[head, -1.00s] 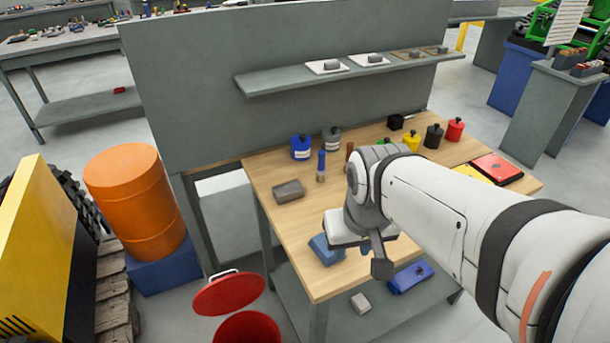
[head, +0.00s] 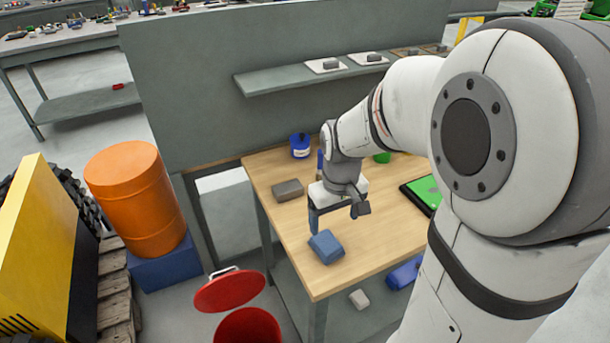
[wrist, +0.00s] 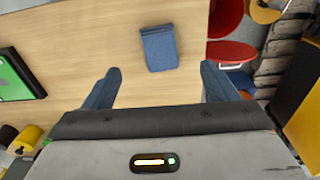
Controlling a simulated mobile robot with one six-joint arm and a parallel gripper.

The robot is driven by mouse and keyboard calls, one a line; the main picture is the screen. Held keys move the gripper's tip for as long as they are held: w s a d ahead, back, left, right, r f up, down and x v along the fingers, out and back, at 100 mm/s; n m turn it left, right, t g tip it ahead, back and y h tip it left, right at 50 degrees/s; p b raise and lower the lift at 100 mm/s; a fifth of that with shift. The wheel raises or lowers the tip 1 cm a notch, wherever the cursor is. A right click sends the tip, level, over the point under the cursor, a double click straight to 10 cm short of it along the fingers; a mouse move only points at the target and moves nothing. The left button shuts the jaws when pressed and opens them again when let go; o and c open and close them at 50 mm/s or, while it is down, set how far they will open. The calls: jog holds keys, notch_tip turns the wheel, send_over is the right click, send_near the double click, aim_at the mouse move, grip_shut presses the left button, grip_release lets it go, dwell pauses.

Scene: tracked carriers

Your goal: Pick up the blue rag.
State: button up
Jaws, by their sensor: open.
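The blue rag (head: 326,247) lies folded on the wooden workbench (head: 283,243), near its front left edge. In the wrist view the rag (wrist: 159,48) lies on the bench ahead of my gripper (wrist: 160,88), roughly centred between its two blue fingers and beyond their tips. In the head view my gripper (head: 334,220) is above the bench, just behind the rag and apart from it. The fingers are spread with nothing between them. My arm hides part of the bench's right side.
A grey-brown block (head: 287,190) and a blue canister (head: 300,146) stand farther back on the bench. A green-topped case (head: 425,190) lies to the right. A red bin (head: 248,326) with a red lid (head: 230,291) is on the floor at front left.

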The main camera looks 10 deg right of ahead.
aim_at(327, 241)
jog(key=shift+n+g, duration=0.3)
jog(key=shift+n, duration=0.2)
jog(key=w+f, duration=0.3)
jog(key=shift+w+f, duration=0.2)
jog(key=shift+f, duration=0.2)
jog(key=f, duration=0.7)
jog(key=shift+a+f+p, duration=0.2)
jog(key=shift+p, duration=0.1)
jog(key=shift+c, duration=0.4)
jog(key=c, duration=1)
